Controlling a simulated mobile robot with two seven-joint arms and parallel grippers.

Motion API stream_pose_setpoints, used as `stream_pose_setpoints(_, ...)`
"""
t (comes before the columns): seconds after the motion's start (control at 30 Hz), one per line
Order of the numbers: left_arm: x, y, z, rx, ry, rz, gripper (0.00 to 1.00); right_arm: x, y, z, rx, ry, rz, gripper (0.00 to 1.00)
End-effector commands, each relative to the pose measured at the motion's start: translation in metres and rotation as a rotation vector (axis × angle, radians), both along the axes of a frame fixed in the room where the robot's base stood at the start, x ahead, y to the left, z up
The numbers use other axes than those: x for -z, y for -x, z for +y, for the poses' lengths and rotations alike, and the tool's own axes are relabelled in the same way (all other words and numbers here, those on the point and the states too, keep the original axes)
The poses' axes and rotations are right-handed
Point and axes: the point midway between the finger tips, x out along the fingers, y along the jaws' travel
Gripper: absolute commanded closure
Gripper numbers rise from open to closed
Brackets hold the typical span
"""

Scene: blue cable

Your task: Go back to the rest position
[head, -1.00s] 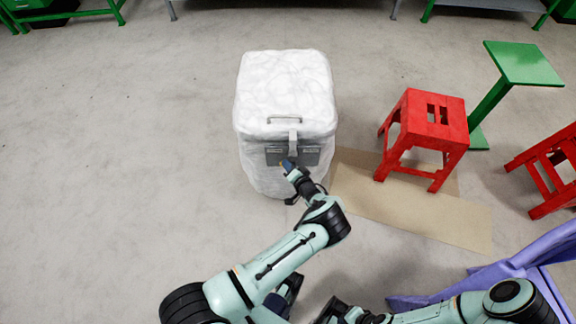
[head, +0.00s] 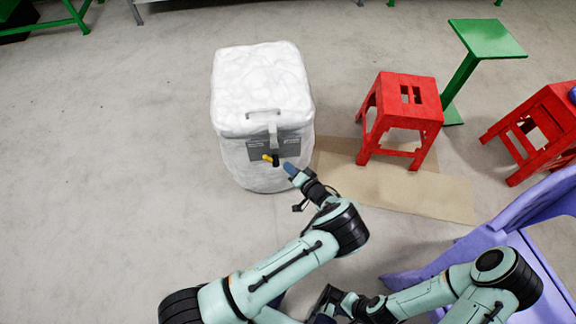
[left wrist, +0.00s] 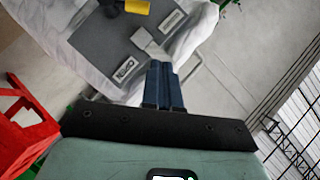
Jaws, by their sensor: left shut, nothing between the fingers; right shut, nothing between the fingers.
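A white box (head: 262,90) with a wrinkled surface stands on the floor in the head view. Its front has a grey panel (head: 290,147) and a small yellow and black part (head: 271,158). My left gripper (head: 290,169) is shut and empty, just in front of the box and right of the yellow part. In the left wrist view its blue fingertips (left wrist: 162,65) are together, with the grey panel (left wrist: 105,42) and the yellow part (left wrist: 137,7) beyond them. My right gripper (head: 322,317) is shut, low at the bottom edge of the head view and partly cut off.
A green stand (head: 485,40), another red stool (head: 535,130) and a purple chair (head: 500,235) are further right. The floor left of the box is clear.

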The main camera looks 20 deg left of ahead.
Motion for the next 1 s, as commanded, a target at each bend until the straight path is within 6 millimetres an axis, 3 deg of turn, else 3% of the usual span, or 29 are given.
stream_pose_setpoints(0.43, 0.0, 0.0, 0.0, 0.0, 0.001, -0.001, 1.0, 0.0, 0.0, 0.0, 0.0, 0.0, 0.0, 1.0)
stream_pose_setpoints(0.57, 0.009, 0.011, 0.009, -0.031, 0.02, 0.048, 1.0, -0.002, 0.0, 0.0, 0.0, 0.0, -0.001, 1.0)
stream_pose_setpoints(0.67, 0.031, 0.044, 0.03, -0.106, 0.081, 0.176, 1.0, -0.007, -0.001, 0.0, 0.0, 0.0, -0.001, 1.0)
stream_pose_setpoints(0.77, 0.062, 0.102, 0.049, -0.214, 0.204, 0.374, 1.0, -0.015, -0.002, 0.0, 0.0, -0.001, -0.002, 1.0)
stream_pose_setpoints(0.8, 0.075, 0.13, 0.053, -0.259, 0.275, 0.461, 1.0, -0.018, -0.003, 0.0, -0.001, -0.001, -0.001, 1.0)
stream_pose_setpoints(0.9, 0.098, 0.203, 0.046, -0.356, 0.498, 0.664, 1.0, -0.029, -0.004, 0.0, -0.002, -0.001, -0.001, 1.0)
stream_pose_setpoints(1.0, 0.102, 0.272, 0.014, -0.42, 0.793, 0.816, 1.0, -0.041, -0.007, 0.0, -0.002, -0.002, -0.002, 1.0)
